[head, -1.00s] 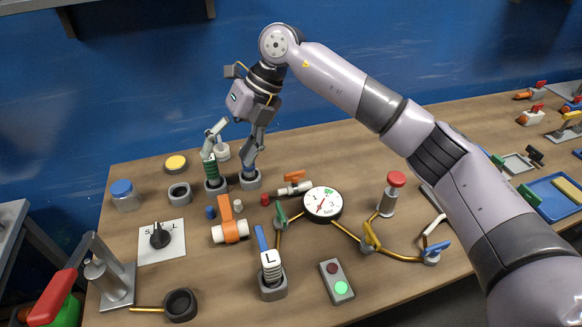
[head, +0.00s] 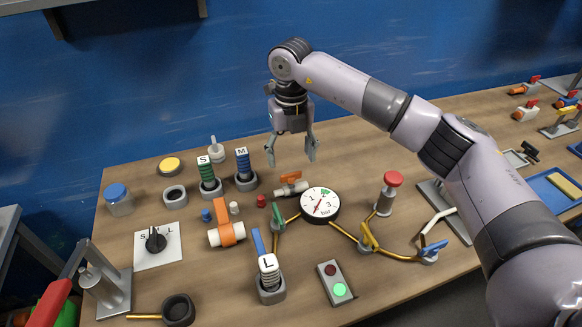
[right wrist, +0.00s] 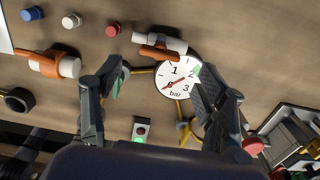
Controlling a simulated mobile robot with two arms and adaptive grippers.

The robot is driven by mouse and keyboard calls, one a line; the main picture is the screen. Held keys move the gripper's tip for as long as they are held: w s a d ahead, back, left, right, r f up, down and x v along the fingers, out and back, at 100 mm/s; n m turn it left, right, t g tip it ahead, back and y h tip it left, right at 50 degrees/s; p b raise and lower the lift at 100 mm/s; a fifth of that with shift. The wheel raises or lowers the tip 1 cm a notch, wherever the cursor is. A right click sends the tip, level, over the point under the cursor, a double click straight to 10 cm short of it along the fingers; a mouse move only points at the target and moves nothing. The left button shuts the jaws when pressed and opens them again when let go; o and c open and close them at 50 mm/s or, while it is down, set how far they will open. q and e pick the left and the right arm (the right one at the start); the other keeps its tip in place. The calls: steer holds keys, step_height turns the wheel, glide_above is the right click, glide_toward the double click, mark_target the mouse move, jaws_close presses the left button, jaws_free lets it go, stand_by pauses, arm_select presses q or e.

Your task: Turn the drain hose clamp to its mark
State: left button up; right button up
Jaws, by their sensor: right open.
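No part is labelled as the drain hose clamp, and I cannot tell which fitting it is. Turnable fittings in the head view are a large orange-handled valve (head: 224,225), a small orange-handled valve (head: 290,185), and green (head: 278,220), yellow (head: 368,238) and blue (head: 432,250) levers on the brass pipe. My right gripper (head: 292,160) is open and empty, fingers down, above the back of the table behind the small valve. In the right wrist view its fingers (right wrist: 155,90) spread above the gauge (right wrist: 178,78) and that valve (right wrist: 160,45). My left gripper is not in view.
Holders with S (head: 209,180) and M (head: 244,172) stacks stand left of my right gripper. An L stack (head: 269,275) stands in front. A black selector knob (head: 156,240), a red-topped post (head: 388,195) and a button box (head: 335,283) stand nearby.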

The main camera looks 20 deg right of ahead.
mark_target(291, 174)
step_height(291, 174, down, 6)
steer(key=shift+r+p, duration=0.15)
steer(key=shift+p, duration=0.25)
steer(key=shift+c, duration=0.3)
steer(key=c, duration=1.1)
